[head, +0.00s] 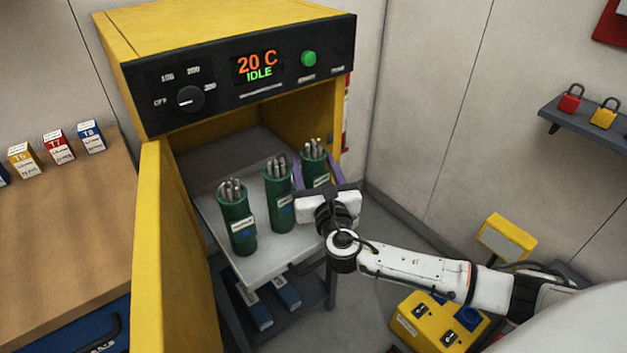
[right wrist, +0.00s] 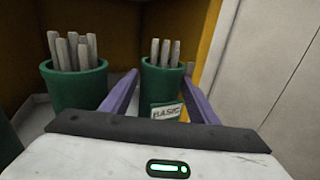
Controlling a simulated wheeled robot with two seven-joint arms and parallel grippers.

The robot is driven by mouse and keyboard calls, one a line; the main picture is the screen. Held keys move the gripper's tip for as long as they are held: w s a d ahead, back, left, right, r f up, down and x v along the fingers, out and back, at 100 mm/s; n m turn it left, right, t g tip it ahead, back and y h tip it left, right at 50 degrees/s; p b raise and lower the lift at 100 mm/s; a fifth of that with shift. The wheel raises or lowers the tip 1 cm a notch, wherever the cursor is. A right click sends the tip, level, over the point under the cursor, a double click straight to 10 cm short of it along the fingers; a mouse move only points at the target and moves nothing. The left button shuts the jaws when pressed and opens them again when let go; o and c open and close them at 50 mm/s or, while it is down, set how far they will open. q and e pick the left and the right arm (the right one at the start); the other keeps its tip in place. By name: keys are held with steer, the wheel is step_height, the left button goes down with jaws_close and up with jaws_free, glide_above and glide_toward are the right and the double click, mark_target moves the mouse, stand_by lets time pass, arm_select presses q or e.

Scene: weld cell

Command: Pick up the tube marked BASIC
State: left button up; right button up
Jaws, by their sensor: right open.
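Three green tubes filled with grey rods stand upright on the oven's pulled-out shelf (head: 275,262). The tube marked BASIC (head: 314,157) is the one farthest back and to the right. Its label reads BASIC in the right wrist view (right wrist: 166,111). My right gripper (head: 316,172) is open, with one purple finger on each side of this tube. I cannot tell whether the fingers touch it. The middle tube (head: 278,200) and the front left tube (head: 237,222) have labels too small to read. My left gripper is not in view.
The middle tube stands close beside the left finger in the right wrist view (right wrist: 75,85). The yellow oven's open door (head: 160,250) stands left of the shelf. A wooden bench (head: 75,215) with small boxes is at left. A yellow box (head: 440,322) sits low at right.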

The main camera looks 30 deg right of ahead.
steer(key=shift+w, duration=0.1)
steer(key=shift+c, duration=0.2)
jaws_close()
steer(key=shift+d+r, duration=0.1)
steer(key=shift+r, duration=0.1)
